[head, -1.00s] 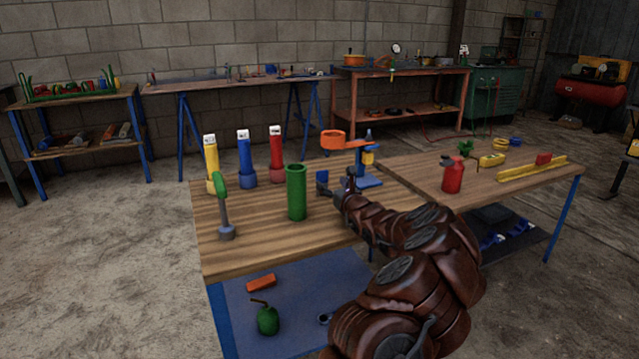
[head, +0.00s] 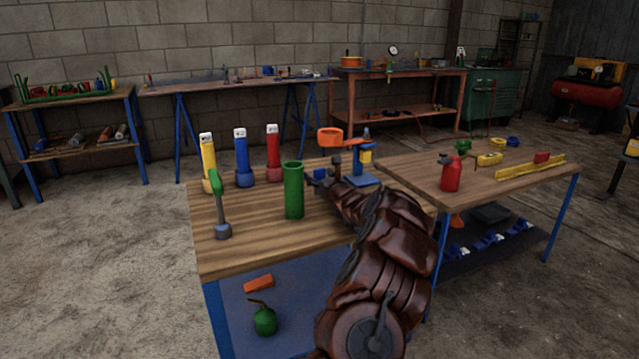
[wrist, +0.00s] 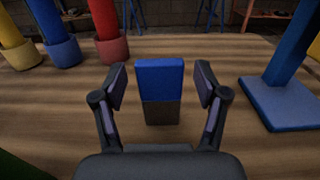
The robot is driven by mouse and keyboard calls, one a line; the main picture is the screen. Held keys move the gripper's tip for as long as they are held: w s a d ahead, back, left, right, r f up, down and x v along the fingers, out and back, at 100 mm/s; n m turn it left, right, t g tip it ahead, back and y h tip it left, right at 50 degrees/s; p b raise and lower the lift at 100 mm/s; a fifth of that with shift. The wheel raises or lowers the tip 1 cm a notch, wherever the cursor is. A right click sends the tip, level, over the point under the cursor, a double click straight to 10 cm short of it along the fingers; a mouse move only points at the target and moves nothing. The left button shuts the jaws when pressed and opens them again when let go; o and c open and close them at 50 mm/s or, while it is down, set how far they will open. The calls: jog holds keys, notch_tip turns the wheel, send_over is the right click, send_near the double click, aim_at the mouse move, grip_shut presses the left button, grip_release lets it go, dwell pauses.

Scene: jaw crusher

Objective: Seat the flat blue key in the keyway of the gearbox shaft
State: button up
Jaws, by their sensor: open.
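A blue block (wrist: 160,76), which looks like the flat blue key, stands upright on a dark grey lower part (wrist: 160,112) on the wooden bench. In the wrist view my gripper (wrist: 161,84) is open, with one finger on each side of the block and a gap on both sides. In the head view the block (head: 320,173) is a small blue patch partly hidden by my gripper (head: 328,177). I cannot pick out the gearbox shaft or its keyway in either view.
A green cylinder (head: 293,190) stands left of my gripper. Yellow, blue (head: 241,160) and red upright tools stand further back left. A red bottle (head: 450,174) is on the right bench.

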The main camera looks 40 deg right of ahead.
grip_shut()
dwell(0.8)
jog(key=shift+r, duration=0.15)
notch_tip(320, 180, up, 4)
jog(key=shift+w+f+p, duration=0.1)
jog(key=shift+f+p, duration=0.05)
jog(key=shift+p, duration=0.85)
jog(key=p+v, duration=0.1)
jog(key=v, duration=1.7)
jog(key=shift+f, duration=0.25)
jog(key=shift+a, duration=0.1)
